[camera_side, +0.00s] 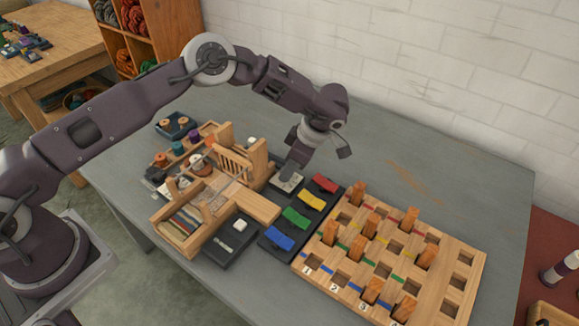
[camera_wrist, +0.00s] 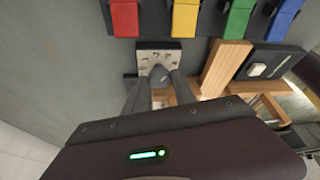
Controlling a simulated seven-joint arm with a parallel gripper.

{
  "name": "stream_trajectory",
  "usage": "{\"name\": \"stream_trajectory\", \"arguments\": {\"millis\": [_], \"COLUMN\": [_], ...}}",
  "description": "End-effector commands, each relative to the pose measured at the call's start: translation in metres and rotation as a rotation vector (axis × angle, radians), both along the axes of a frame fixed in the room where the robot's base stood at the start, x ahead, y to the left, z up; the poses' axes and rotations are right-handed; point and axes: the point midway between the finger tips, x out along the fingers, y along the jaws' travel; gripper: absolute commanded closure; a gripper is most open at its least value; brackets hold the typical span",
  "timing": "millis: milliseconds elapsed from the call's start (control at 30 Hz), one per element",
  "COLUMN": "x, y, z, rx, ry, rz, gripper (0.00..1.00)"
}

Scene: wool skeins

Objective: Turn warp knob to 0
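The warp knob (camera_wrist: 159,75) is a small grey knob on a pale dial plate (camera_wrist: 158,56) with dark marks, seen in the wrist view. The plate also shows in the side view (camera_side: 287,181), beside the wooden loom and the coloured switches. My gripper (camera_wrist: 160,77) is down at the plate, with its two grey fingers on either side of the knob. The fingers stand apart, and I cannot tell whether they touch the knob. In the side view my gripper (camera_side: 293,168) hides much of the knob. The dial marks and the knob's setting are too small to read.
Red, yellow, green and blue switches (camera_side: 296,217) stand close to the plate. The wooden loom (camera_side: 192,238) is to the left. A wooden peg board (camera_side: 462,312) lies at the right. The grey table behind the plate (camera_side: 420,160) is clear.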

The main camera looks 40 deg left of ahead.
Motion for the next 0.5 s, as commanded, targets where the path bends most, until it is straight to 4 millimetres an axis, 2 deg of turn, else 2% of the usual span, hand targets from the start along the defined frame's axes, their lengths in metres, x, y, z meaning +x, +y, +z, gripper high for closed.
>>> {"name": "stream_trajectory", "arguments": {"millis": [33, 100, 133, 500], "x": [0.0001, 0.0001, 0.0001, 0.0009], "y": [0.0000, 0.0000, 0.0000, 0.0000], "z": [0.0002, 0.0003, 0.0003, 0.0004], "rx": [0.000, 0.000, 0.000, -0.001], "ry": [0.000, 0.000, 0.000, -0.001], "rz": [0.000, 0.000, 0.000, 0.065], "gripper": [0.84, 0.98, 1.00, 1.00]}}
